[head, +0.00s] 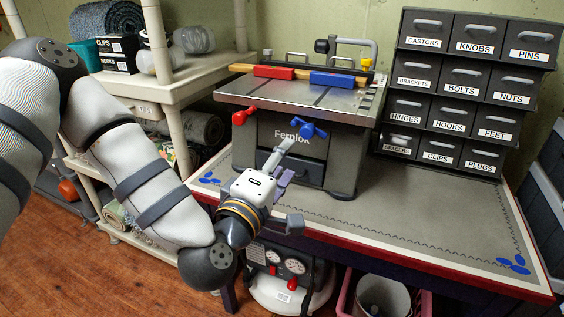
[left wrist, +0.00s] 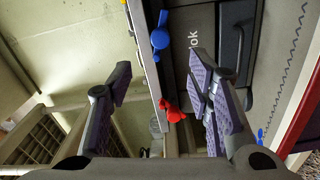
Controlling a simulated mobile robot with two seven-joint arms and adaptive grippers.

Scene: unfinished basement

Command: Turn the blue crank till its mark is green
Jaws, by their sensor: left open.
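The blue crank (head: 308,130) is on the front of a grey table-top machine marked "Fernlok" (head: 335,145). A red crank (head: 240,117) is on the same machine, to its left. My left gripper (head: 291,183) is open and empty, in front of the machine and below the blue crank, apart from it. In the left wrist view the blue crank (left wrist: 160,38) shows above the gap between the spread fingers (left wrist: 160,82), and the red crank (left wrist: 172,110) shows lower in that gap. I cannot make out a coloured mark on the blue crank. My right gripper is out of view.
A labelled drawer cabinet (head: 470,85) stands at the back right of the workbench (head: 420,215). Cream shelves (head: 175,85) stand to the left. An air compressor (head: 285,275) and a pink basket (head: 345,300) are below the bench's front edge. The bench top right of the machine is clear.

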